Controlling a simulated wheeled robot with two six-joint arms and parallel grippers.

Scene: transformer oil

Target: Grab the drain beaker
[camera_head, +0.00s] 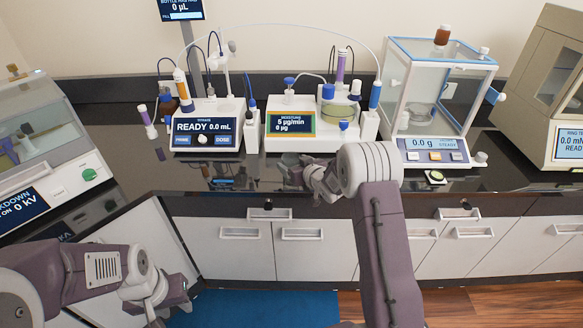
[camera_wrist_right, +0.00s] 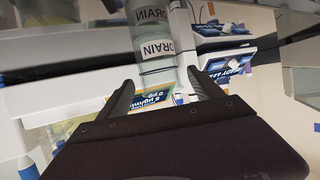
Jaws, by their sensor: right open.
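The drain beaker (camera_wrist_right: 155,62) is a clear vessel with a white DRAIN label in the right wrist view. The word shows twice along it. My right gripper (camera_wrist_right: 163,83) is open, with one dark finger on each side of the beaker's near end. I cannot tell whether either finger touches it. In the head view my right gripper (camera_head: 302,176) is low over the dark bench top, in front of the moisture meter (camera_head: 291,124); I cannot make out the beaker there. My left gripper (camera_head: 170,303) is low at the left, away from the bench top; its fingers are unclear.
The titrator (camera_head: 206,130) stands left of the moisture meter. A glass-cased balance (camera_head: 432,110) stands to the right, with a ring tester (camera_head: 567,145) beyond it. A breakdown tester (camera_head: 48,165) is at the far left. Bench top between titrator and breakdown tester is mostly clear.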

